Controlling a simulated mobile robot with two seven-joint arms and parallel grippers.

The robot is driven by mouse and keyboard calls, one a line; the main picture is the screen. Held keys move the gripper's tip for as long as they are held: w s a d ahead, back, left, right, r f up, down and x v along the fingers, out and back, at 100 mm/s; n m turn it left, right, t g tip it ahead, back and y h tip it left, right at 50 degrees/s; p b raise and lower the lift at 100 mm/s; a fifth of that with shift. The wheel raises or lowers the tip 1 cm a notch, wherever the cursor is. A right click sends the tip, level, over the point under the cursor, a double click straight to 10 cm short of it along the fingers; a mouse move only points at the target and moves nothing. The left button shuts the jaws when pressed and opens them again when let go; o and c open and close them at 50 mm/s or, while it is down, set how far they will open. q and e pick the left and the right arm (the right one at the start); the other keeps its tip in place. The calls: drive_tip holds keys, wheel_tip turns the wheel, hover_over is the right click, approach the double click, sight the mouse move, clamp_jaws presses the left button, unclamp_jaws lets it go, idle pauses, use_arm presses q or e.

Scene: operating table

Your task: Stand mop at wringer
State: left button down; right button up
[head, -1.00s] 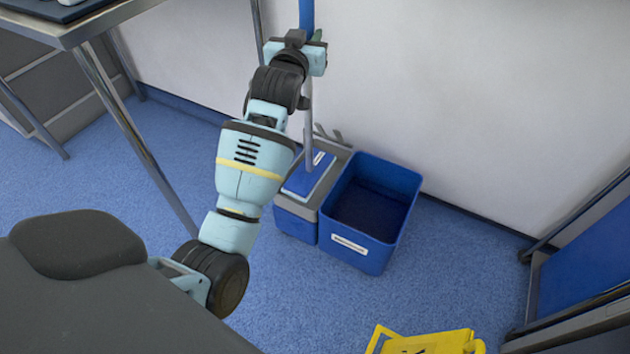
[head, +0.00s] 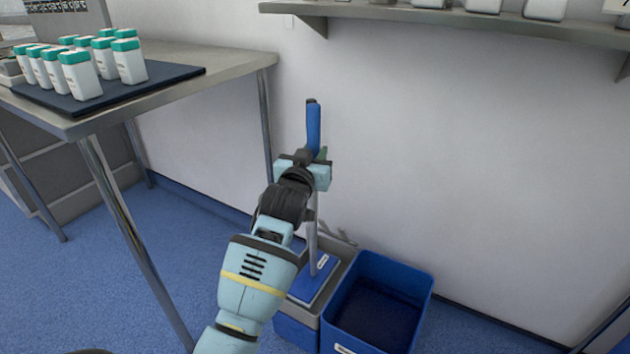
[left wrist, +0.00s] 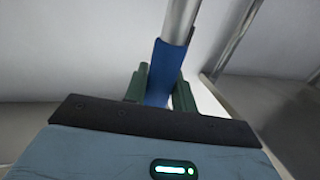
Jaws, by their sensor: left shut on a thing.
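The mop has a blue grip (head: 313,125), a grey shaft (head: 313,235) and a flat blue head (head: 315,281). It stands nearly upright, with its head at the grey wringer (head: 335,268) beside the blue bucket (head: 425,300). I cannot tell whether the head rests on the wringer or hovers just over it. My left gripper (head: 318,160) is shut on the lower part of the blue grip. In the left wrist view, the green fingers (left wrist: 160,88) flank the blue grip (left wrist: 163,70). My right gripper is out of view.
A metal table (head: 190,92) at the left carries a dark tray (head: 165,82) with several white, green-capped bottles (head: 82,75). A shelf (head: 450,17) juts from the wall above right. The wall is close behind the mop. Blue floor shows left of the wringer.

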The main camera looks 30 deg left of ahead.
use_arm(q)
drive_tip(key=shift+r, duration=0.1)
drive_tip(key=shift+f, duration=0.35)
wheel_tip(320, 180, down, 4)
drive_tip(key=shift+f+b, duration=0.15)
drive_tip(key=shift+b, duration=0.95)
drive_tip(key=c, duration=1.6)
unclamp_jaws()
drive_tip(key=shift+f, duration=0.2)
drive_tip(key=o, duration=0.5)
drive_tip(key=shift+c, duration=0.2)
